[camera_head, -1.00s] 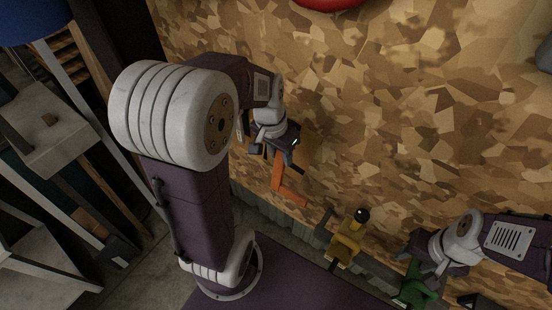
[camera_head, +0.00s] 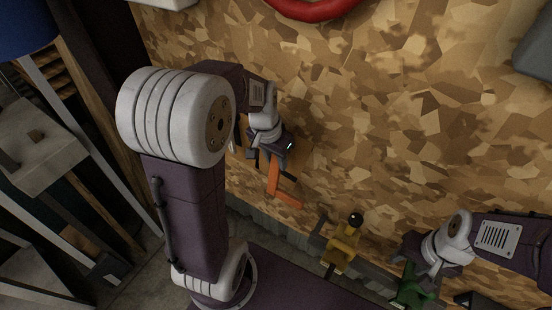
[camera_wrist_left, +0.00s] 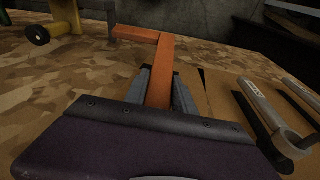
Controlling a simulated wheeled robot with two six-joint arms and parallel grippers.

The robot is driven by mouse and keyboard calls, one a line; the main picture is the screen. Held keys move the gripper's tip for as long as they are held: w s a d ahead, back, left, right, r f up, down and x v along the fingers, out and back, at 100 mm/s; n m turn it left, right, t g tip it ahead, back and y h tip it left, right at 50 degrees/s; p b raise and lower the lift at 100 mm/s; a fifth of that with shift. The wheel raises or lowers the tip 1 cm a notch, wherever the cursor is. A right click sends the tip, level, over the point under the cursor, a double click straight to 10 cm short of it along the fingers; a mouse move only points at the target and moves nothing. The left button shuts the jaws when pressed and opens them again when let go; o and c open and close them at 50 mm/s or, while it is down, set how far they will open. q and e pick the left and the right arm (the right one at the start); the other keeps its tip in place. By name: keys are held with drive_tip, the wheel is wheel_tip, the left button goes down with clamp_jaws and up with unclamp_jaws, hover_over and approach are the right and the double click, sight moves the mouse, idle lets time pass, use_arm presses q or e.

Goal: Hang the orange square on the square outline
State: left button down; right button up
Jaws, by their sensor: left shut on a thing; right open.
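The orange square (camera_head: 284,192) is an L-shaped tool in front of the wood-chip board. My left gripper (camera_head: 271,165) is shut on one leg of it, and the other leg points down and right in the head view. In the left wrist view the orange square (camera_wrist_left: 160,70) stands up between the fingers, its free leg turned to the left. I cannot tell whether it touches the board. I cannot make out the square outline for certain. My right gripper (camera_head: 424,264) is open, at the lower right near a green tool (camera_head: 412,288).
A yellow tool with a black knob (camera_head: 342,246) sits along the board's lower edge, between my grippers. A red ring (camera_head: 312,10) is at the top. In the wrist view a grey tool (camera_wrist_left: 268,112) lies close on the right. The mid-board (camera_head: 400,110) is clear.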

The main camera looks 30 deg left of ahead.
use_arm(q)
drive_tip(key=c, duration=0.9)
unclamp_jaws()
drive_tip(key=shift+c, duration=0.2)
drive_tip(key=r, duration=0.3)
drive_tip(key=s+r+b, duration=0.1)
drive_tip(key=r, duration=0.5)
drive_tip(key=shift+s+a+b, duration=0.25)
drive_tip(key=shift+s+b, duration=0.1)
drive_tip(key=shift+f, duration=0.1)
